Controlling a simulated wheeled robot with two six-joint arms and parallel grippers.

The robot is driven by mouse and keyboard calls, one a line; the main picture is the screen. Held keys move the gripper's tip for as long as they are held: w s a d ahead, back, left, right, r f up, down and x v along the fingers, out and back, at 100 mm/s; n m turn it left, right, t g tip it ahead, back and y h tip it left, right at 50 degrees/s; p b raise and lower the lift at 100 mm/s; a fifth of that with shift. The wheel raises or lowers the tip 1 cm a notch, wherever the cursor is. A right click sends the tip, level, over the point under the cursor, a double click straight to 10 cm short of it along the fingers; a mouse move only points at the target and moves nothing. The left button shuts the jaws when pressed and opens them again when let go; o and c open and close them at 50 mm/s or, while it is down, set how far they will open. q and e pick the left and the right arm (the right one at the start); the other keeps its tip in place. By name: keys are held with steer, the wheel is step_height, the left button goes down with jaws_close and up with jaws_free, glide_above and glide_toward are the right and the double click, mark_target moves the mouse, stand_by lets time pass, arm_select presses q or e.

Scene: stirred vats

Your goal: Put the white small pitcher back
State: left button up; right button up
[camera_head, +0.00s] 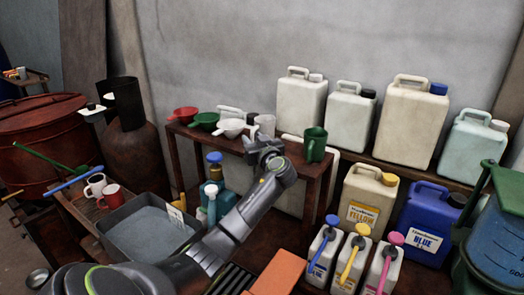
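A small white pitcher (266,123) shows at the small brown table (308,163), just behind and above my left gripper. Its lower part is hidden by the gripper. My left gripper (263,144) is at the table's near side, its arm reaching in from the lower left. Its fingers are small and turned away, so I cannot tell whether they are open or touch the pitcher. My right gripper is out of view.
Red (182,114), green (205,121) and white (230,127) funnels lie on the table's left part. Large white canisters (300,100) stand behind. Pump bottles (322,255) stand at front right. A grey liquid-filled tray (148,228) and mugs (110,196) are at left.

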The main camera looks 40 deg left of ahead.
arm_select(q)
steer(key=b+v, duration=0.3)
steer(key=v, duration=0.8)
